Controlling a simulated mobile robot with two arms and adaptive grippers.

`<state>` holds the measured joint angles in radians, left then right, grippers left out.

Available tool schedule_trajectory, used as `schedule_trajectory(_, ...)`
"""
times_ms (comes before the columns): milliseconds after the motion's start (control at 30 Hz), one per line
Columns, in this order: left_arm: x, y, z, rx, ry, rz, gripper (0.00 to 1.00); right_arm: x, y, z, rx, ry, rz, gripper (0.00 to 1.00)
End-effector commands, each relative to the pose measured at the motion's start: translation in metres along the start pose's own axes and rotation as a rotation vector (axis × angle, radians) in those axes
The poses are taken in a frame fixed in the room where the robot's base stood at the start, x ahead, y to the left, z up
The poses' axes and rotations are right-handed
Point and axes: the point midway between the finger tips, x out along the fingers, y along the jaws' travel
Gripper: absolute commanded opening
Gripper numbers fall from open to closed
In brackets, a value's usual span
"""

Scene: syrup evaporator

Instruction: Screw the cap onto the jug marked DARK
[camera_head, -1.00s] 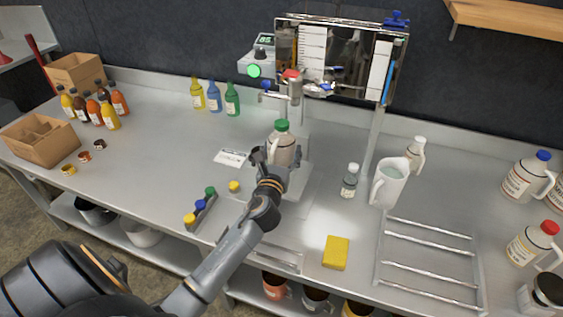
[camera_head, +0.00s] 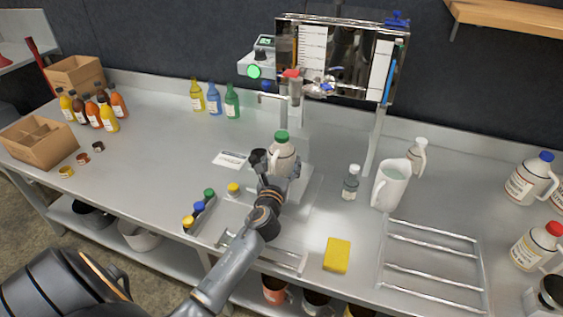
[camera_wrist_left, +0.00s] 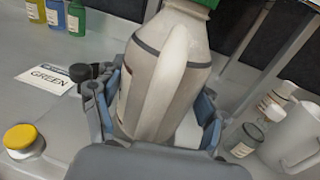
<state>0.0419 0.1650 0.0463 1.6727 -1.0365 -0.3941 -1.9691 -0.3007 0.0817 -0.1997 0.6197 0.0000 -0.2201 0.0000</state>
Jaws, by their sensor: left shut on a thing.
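My left gripper (camera_head: 274,173) is shut on a pale jug (camera_head: 282,158) with a green cap (camera_head: 281,137) on its top. The jug stands roughly upright in front of the tap (camera_head: 272,97); whether its base touches the surface is hidden. In the left wrist view the fingers (camera_wrist_left: 160,105) grip both sides of the jug (camera_wrist_left: 165,75), and its handle faces the camera. No DARK mark is legible. A loose yellow cap (camera_head: 233,188) lies on the bench left of the gripper. A small rack (camera_head: 199,212) holds yellow, blue and green caps. My right gripper is out of view.
A card reading GREEN (camera_wrist_left: 47,79) lies left of the jug. Right of it stand a small bottle (camera_head: 351,184), a white pitcher (camera_head: 389,184) and a wire rack (camera_head: 430,255). A yellow sponge (camera_head: 337,255) lies in front. Bench around the loose cap is mostly clear.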

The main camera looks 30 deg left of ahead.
Motion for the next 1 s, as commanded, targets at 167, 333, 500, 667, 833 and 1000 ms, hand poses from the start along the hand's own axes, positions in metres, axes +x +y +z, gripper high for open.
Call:
schedule_trajectory(167,0.0,0.0,-0.004,0.001,0.001,0.0,0.82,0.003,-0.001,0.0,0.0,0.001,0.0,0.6)
schedule_trajectory(333,0.0,0.0,-0.004,0.001,0.0,0.0,0.94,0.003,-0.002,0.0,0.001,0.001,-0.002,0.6)
schedule_trajectory(500,0.0,0.0,-0.004,0.001,0.0,0.0,0.94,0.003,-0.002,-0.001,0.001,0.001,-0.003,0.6)
schedule_trajectory(667,0.0,0.0,0.003,0.0,0.0,0.0,0.94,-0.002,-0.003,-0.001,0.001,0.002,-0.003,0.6)
schedule_trajectory(833,-0.024,0.0,0.001,0.001,0.004,0.0,0.94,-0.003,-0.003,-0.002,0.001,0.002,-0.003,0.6)
schedule_trajectory(1000,-0.063,0.0,0.002,0.0,0.003,0.0,0.94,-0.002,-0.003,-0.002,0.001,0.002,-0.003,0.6)
